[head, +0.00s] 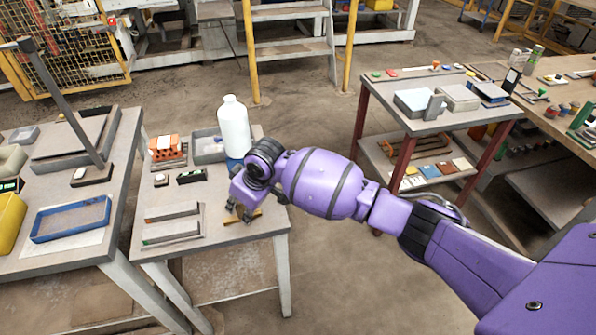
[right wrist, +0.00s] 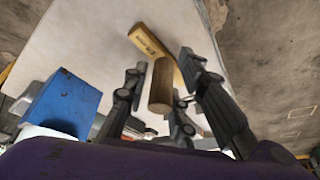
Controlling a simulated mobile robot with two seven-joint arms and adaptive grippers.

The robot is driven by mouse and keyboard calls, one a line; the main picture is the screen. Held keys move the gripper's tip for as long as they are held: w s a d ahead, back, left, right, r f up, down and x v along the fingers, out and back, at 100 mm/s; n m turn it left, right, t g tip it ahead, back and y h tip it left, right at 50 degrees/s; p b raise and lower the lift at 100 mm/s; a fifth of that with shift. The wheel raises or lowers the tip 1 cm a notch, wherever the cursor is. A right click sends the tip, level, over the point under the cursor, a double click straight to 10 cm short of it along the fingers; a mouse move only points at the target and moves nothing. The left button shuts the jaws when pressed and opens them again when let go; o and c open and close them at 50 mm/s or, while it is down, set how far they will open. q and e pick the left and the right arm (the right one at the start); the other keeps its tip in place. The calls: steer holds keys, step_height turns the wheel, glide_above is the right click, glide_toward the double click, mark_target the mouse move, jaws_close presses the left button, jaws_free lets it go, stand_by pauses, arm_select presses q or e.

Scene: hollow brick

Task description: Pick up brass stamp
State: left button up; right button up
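A brown-gold cylinder, apparently the brass stamp (right wrist: 161,88), stands between the two fingers of my right gripper (right wrist: 164,80) in the right wrist view. A small gap shows on each side of it, so the gripper looks open around it. In the head view my right gripper (head: 242,212) points down low over the right front part of the small table (head: 215,248). The stamp cannot be made out there behind the fingers. My left gripper is not in view.
A tan bar with dark lettering (right wrist: 152,40) lies just beyond the cylinder. A blue block (right wrist: 62,104) is at left in the wrist view. A white bottle (head: 233,126), an orange brick (head: 164,147) and a grey tray (head: 208,149) stand farther back.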

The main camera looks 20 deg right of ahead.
steer(key=shift+w+r, duration=0.1)
steer(key=shift+r, duration=0.05)
jaws_close()
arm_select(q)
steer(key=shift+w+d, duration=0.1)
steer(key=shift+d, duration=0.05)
arm_select(e)
steer(key=shift+r, duration=0.1)
steer(key=shift+r, duration=0.25)
step_height(320, 180, up, 2)
steer(key=shift+r, duration=0.15)
arm_select(q)
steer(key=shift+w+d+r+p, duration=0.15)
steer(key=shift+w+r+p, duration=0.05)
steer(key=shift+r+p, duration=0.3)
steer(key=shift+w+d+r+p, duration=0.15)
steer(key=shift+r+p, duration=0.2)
steer(key=shift+p, duration=0.15)
arm_select(e)
steer(key=s+a+r, duration=0.1)
steer(key=s+r, duration=0.9)
steer(key=s, duration=0.4)
